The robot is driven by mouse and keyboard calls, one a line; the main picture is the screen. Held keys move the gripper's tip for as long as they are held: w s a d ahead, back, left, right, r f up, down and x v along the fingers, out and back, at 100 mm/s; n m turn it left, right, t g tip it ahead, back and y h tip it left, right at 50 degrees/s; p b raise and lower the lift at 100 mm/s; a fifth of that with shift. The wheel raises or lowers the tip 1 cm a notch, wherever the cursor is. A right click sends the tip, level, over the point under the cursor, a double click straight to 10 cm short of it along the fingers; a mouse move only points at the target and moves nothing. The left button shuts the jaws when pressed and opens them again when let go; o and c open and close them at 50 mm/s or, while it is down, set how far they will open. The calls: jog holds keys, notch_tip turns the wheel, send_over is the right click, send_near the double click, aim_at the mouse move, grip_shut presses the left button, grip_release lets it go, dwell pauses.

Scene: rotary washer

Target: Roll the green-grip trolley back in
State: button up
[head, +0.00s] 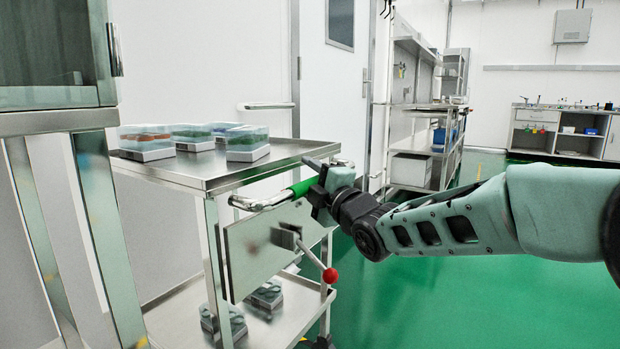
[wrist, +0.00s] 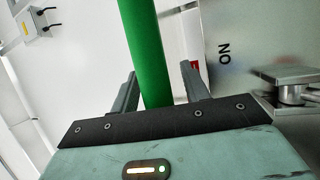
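The steel trolley (head: 215,178) stands left of centre in the head view, with a handle bar across its near end. The handle's green grip (head: 302,187) is partly hidden by my gripper (head: 318,188). In the wrist view the green grip (wrist: 146,50) runs down between the two fingers of my gripper (wrist: 160,85). The fingers are spread on either side of it, with a gap showing on the right. The left finger looks very close to the grip; contact is unclear. A plate (head: 270,245) with a red-knobbed lever (head: 329,275) hangs below the handle.
Several clear-lidded boxes (head: 247,143) stand on the trolley's top shelf, and more items (head: 268,294) lie on its lower shelf. A glass-fronted cabinet on legs (head: 60,122) stands close at left. A wall and door (head: 340,85) lie behind. Green floor is clear at right.

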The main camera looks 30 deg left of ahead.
jog(key=shift+d, duration=0.1)
jog(key=p+v, duration=0.4)
jog(key=v, duration=1.3)
jog(key=shift+s, duration=0.15)
jog(key=shift+d, duration=0.15)
